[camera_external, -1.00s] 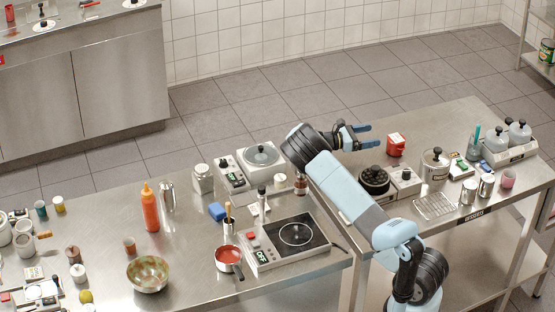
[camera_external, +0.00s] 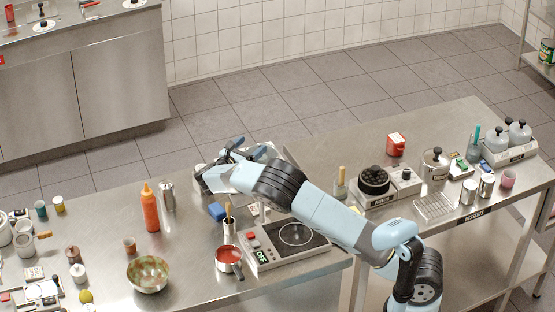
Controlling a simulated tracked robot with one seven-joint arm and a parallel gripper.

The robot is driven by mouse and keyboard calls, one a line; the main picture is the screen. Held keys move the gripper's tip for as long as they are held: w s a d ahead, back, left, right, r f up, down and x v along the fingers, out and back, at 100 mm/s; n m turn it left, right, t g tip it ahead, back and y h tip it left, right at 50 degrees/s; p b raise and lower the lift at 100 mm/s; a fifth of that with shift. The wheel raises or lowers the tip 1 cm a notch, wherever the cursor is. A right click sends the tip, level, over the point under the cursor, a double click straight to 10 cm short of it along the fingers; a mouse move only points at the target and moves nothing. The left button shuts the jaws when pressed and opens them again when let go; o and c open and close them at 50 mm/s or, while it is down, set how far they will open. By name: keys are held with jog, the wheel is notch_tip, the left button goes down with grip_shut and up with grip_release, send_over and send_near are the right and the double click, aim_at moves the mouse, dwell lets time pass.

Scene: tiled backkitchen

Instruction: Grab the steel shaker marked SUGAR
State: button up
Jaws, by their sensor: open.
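My gripper (camera_external: 230,152) is open over the back edge of the left steel table. A pale, dark-topped jar (camera_external: 199,172) stands just left of it, mostly hidden behind my wrist and gripper. Nothing shows between the fingers.
An orange squeeze bottle (camera_external: 150,208) and a tall steel vessel (camera_external: 168,195) stand left of my gripper. My arm spans the gap between the tables.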

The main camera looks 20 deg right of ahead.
aim_at(202, 168)
jog(key=s+a+n+t+y, duration=0.2)
jog(key=s+a, duration=0.2)
jog(key=a, duration=0.8)
jog(key=s+a+n+t+y, duration=0.25)
jog(key=s+a, duration=0.25)
jog(key=a, duration=0.6)
jog(key=shift+t, duration=0.35)
jog(key=f, duration=0.1)
jog(key=a+f, duration=0.1)
jog(key=f, duration=0.2)
jog(key=shift+s+a+f, duration=0.15)
jog(key=shift+s+a, duration=0.2)
jog(key=shift+s, duration=0.05)
jog(key=shift+w+d+f, duration=0.1)
jog(key=shift+f, duration=0.1)
jog(key=x, duration=1.3)
jog(key=shift+w+d+f, duration=0.15)
jog(key=shift+w+f, duration=0.15)
jog(key=shift+f, duration=0.05)
jog(key=c, duration=1.1)
jog(key=shift+c, duration=0.2)
jog(key=shift+r, duration=0.1)
